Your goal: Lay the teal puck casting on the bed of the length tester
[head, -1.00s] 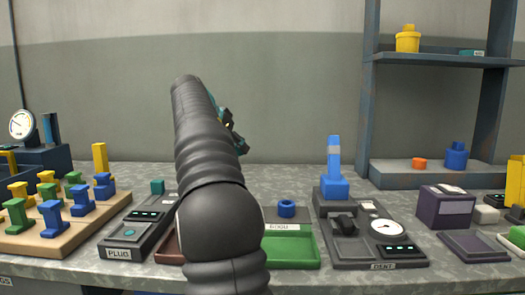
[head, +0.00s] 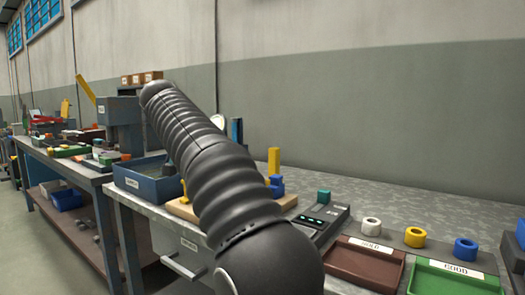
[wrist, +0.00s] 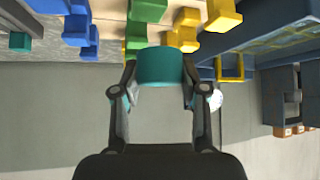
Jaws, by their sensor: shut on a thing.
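The teal puck casting (wrist: 160,66) is held between the two fingers of my gripper (wrist: 160,84) in the wrist view, raised in front of the camera. The fingers press on its left and right sides. In the head view my arm hides the gripper and the casting. I cannot tell which device is the length tester, as no readable label names it. A dark tester with a lit display (head: 318,222) and a teal block (head: 323,195) on it stands right of my arm.
A brown tray (head: 365,262) and a green tray (head: 455,282) lie at the right, with white, yellow and blue rings behind. A blue bin (head: 140,178) is left of my arm. Blue, green and yellow pieces on a wooden board are partly hidden. Another bench stands further left.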

